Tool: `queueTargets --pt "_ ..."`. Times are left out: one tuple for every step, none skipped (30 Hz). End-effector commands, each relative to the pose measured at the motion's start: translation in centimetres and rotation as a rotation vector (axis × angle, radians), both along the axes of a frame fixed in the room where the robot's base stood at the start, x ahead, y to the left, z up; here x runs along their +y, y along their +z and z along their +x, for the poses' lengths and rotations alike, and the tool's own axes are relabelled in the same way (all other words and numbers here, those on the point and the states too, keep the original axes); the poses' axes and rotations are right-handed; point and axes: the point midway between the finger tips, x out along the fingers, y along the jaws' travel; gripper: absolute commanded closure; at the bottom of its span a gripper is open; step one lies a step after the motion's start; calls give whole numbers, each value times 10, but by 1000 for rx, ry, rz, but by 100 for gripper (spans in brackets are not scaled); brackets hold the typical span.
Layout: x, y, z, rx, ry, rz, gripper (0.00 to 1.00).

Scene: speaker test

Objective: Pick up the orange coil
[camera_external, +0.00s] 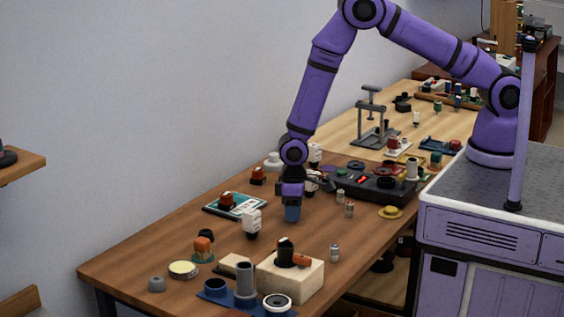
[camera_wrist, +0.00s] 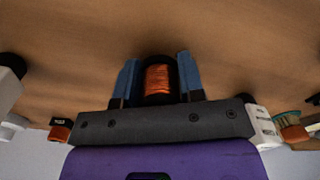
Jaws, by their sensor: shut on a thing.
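The orange coil (camera_wrist: 158,79) is copper-orange wire on a black spool. In the wrist view it sits between the two blue fingers of my gripper (camera_wrist: 158,66), which are shut on it. In the external view my gripper (camera_external: 292,213) points straight down over the middle of the wooden table (camera_external: 150,244), and its fingers hide the coil. I cannot tell whether the coil touches the tabletop.
A white plug-like part (camera_external: 251,222) stands close at the left of my gripper. A black device with red lights (camera_external: 374,185) lies to the right. A cream block (camera_external: 290,283) and a blue holder (camera_external: 245,299) stand at the front. Small cylinders (camera_external: 349,209) stand nearby.

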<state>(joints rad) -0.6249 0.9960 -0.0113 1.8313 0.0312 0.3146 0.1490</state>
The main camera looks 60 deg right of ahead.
Motion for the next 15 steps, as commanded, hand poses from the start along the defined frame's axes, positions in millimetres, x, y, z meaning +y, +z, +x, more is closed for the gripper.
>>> queueTargets --pt "0 2 0 -1 0 0 88" --pt "0 3 0 -1 0 0 88" --pt "0 6 0 -1 0 0 88" --pt "0 8 0 -1 0 0 88" --pt "0 10 0 -1 0 0 88" --pt "0 14 0 -1 0 0 88" --pt "0 17 0 -1 0 0 88" --pt "0 21 0 -2 0 1 88" --pt "0 26 1 -2 0 2 88" --pt "0 31 1 -3 0 1 88" --pt "0 36 1 -3 0 1 88" --pt "-2 37 -7 2 1 -1 88" --pt "-5 36 -14 3 1 -1 88" --pt "-7 36 -20 3 1 -3 88" --pt "-10 38 -29 2 1 -1 88"
